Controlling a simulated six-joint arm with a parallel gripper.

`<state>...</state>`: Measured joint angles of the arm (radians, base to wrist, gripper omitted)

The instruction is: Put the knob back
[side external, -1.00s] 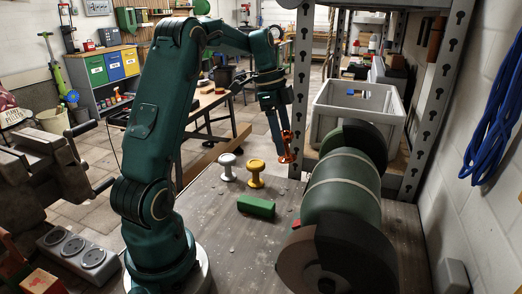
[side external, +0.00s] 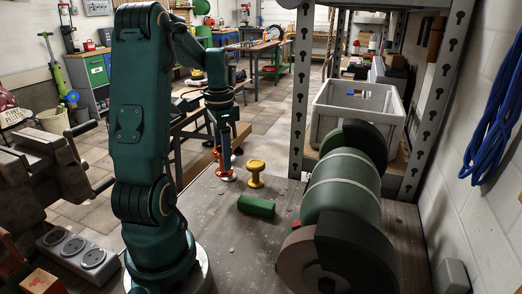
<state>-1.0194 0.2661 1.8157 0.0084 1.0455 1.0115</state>
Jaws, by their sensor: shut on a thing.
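My gripper (side external: 223,148) points down over the bench and is shut on the copper-orange knob (side external: 227,174). The knob hangs at the fingertips, close to the bench top; I cannot tell whether it touches. A silver-white knob (side external: 238,151) is mostly hidden by my gripper and the orange knob. A yellow knob (side external: 256,172) stands upright on the bench just to the right, apart from the held one.
A green block (side external: 256,206) lies on the bench (side external: 232,240) in front of the knobs. A large green bench grinder (side external: 342,192) stands at right, with a grey shelf post (side external: 300,100) behind. A white crate (side external: 350,112) sits on the shelf. The bench's front middle is clear.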

